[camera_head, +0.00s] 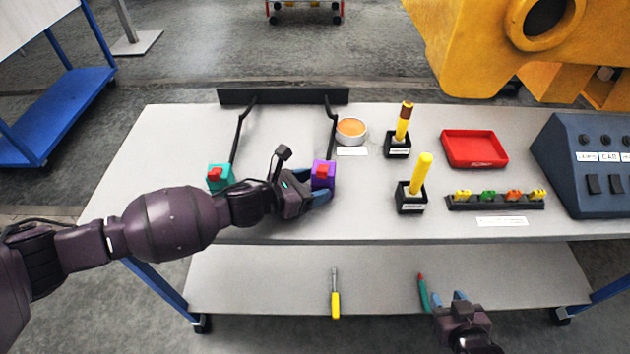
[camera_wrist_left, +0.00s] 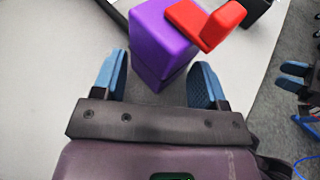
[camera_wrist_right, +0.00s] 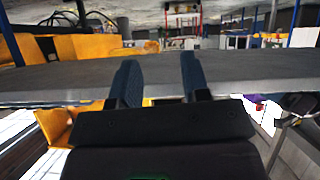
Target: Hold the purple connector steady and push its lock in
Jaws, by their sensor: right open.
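The purple connector (camera_head: 323,181) stands on the table at the end of a black cable. Its red lock (camera_head: 323,169) sits on top; in the left wrist view the lock (camera_wrist_left: 208,22) juts out past the connector's right side. My left gripper (camera_head: 312,186) is at the connector with its fingers apart. In the left wrist view the connector's lower part (camera_wrist_left: 160,60) is between the blue fingertips, with a gap on each side. My right gripper (camera_head: 451,297) is open and empty, in front of the table's front edge, well away from the connector.
A teal connector (camera_head: 219,180) with a red lock stands to the left on another cable. To the right are two black holders with yellow handles (camera_head: 421,172), a rack of coloured pieces (camera_head: 495,200), a red tray (camera_head: 474,147) and a control box (camera_head: 590,165). A screwdriver (camera_head: 335,300) lies on the lower shelf.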

